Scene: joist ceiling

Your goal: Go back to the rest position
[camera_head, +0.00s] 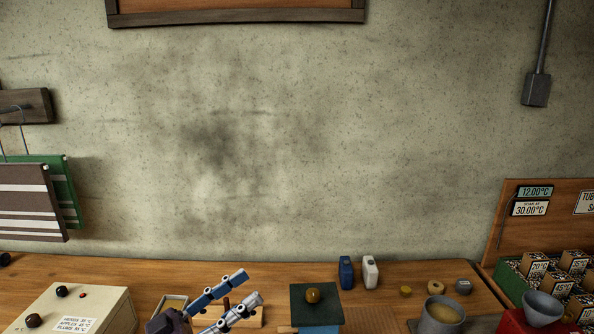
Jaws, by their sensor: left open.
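My left gripper (252,286) comes in at the bottom of the head view, a little left of the middle. Its two long fingers, one blue and one grey, point up and to the right and stand apart. The gripper is in front of the wooden worktop (230,267) and covers part of a small tray and a board there. How high it is above the worktop I cannot tell. My right gripper is not in view.
A beige control box (113,306) is at left. A dark green square with a brown round thing (313,296) is in the middle. Blue and white bottles (346,272) stand behind. A grey bowl (441,314), another grey bowl (543,307) and a crate of small boxes are at right.

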